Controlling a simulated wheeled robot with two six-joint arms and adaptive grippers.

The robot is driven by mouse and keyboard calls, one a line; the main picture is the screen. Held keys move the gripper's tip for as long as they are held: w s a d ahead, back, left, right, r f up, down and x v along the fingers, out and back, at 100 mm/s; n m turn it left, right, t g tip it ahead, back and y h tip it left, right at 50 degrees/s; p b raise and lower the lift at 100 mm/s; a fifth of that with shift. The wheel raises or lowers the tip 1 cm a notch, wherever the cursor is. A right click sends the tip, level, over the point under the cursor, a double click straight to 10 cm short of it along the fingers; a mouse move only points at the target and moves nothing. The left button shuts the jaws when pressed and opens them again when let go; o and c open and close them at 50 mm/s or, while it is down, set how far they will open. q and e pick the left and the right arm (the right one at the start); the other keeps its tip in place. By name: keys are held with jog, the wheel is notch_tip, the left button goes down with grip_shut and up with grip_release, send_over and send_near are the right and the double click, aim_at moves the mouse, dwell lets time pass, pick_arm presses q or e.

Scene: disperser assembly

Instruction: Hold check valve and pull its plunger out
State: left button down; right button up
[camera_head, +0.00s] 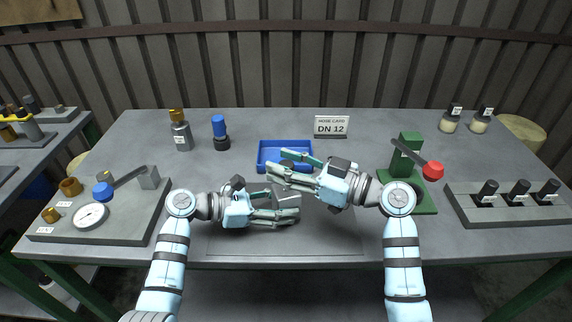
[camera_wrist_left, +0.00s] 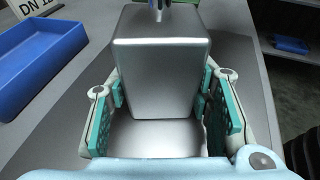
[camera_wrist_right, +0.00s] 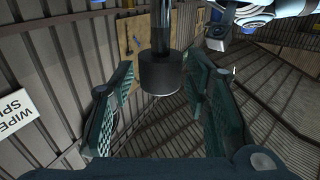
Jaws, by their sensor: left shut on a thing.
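My left gripper (camera_head: 294,208) points right, low over the front of the table. In the left wrist view it (camera_wrist_left: 160,105) is shut on the silver block-shaped check valve body (camera_wrist_left: 160,60), one finger pad at each side. A shiny rod (camera_wrist_left: 158,8) rises from its far end. My right gripper (camera_head: 275,166) points left, just above and behind the left one. In the right wrist view a black round knob, seemingly the plunger's end (camera_wrist_right: 160,72), sits between its fingers (camera_wrist_right: 160,88) on a dark stem. The pads stand slightly apart from it, so this gripper looks open.
A blue tray (camera_head: 268,150) lies behind the grippers, partly hidden by the right one. A green stand with a red-knobbed lever (camera_head: 432,171) is at right. A gauge panel (camera_head: 120,215) is at left. A "DN 12" card (camera_head: 331,126) stands at the back.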

jog(key=v, duration=1.2)
jog(key=shift+w, duration=0.1)
pick_arm(q)
jog(key=c, duration=0.7)
grip_release()
